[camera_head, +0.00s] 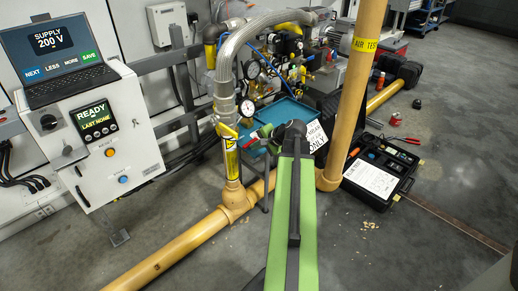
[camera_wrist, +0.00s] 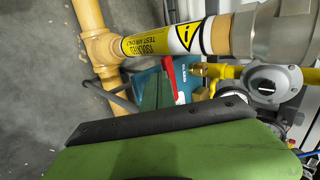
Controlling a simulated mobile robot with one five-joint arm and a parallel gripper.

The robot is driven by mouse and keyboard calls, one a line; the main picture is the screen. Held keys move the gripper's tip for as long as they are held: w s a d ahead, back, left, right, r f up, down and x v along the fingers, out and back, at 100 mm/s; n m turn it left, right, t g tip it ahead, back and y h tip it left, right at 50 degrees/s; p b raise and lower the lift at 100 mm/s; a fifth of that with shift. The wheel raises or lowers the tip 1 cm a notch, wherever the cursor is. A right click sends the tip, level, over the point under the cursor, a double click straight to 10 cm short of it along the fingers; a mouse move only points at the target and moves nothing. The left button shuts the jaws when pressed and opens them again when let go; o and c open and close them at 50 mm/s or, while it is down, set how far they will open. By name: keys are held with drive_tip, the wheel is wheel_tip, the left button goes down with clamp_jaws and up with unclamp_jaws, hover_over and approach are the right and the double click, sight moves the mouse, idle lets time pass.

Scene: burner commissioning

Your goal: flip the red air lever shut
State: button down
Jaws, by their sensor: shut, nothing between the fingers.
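The red air lever (camera_wrist: 170,76) shows in the wrist view as a thin red bar beside the labelled yellow pipe and the brass valve fitting (camera_wrist: 204,74). In the head view a small red part (camera_head: 255,134) shows just left of my arm's dark end. My gripper (camera_wrist: 160,125) fills the lower part of the wrist view as a green body with a black edge. It is shut and empty. I cannot tell the distance. The gripper's tips are not clear in the head view.
A yellow upright pipe (camera_head: 233,165) with a warning label stands left of my arm, and a taller one (camera_head: 352,90) stands right. A floor pipe (camera_head: 165,258) joins them. A control box (camera_head: 100,135) stands left.

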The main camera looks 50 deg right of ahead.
drive_tip(key=shift+w+a, duration=0.1)
drive_tip(key=shift+w, duration=0.15)
drive_tip(key=shift+w+a+r, duration=0.1)
drive_tip(key=shift+w+a, duration=0.05)
drive_tip(key=shift+w, duration=0.55)
drive_tip(key=shift+s+d, duration=0.55)
drive_tip(key=shift+s, duration=0.15)
